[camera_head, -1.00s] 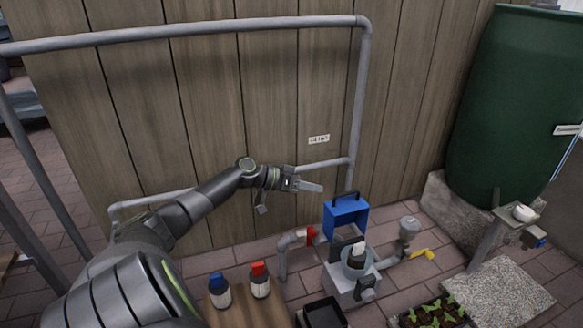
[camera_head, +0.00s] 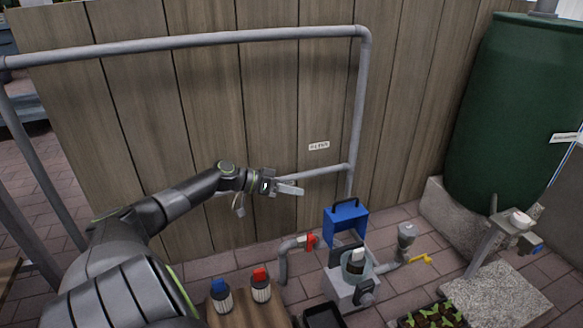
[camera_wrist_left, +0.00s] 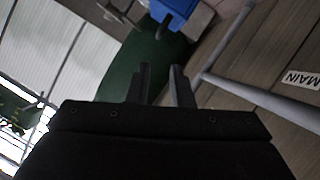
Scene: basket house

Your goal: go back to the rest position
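My left gripper (camera_head: 297,189) is held out in the air in front of the wooden wall, below and left of the small white label. In the left wrist view its two dark fingers (camera_wrist_left: 160,68) stand apart with a narrow gap and nothing between them. My left arm reaches in from the lower left of the head view. My right gripper is in neither view.
A blue box (camera_head: 346,221) stands over a grey pump unit (camera_head: 342,290) beside a red-handled pipe (camera_head: 283,262). Two capped bottles (camera_head: 221,299) (camera_head: 261,290) stand on a wooden surface. A grey pipe frame (camera_head: 200,35) runs before the wall. A green barrel (camera_head: 510,120) stands right.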

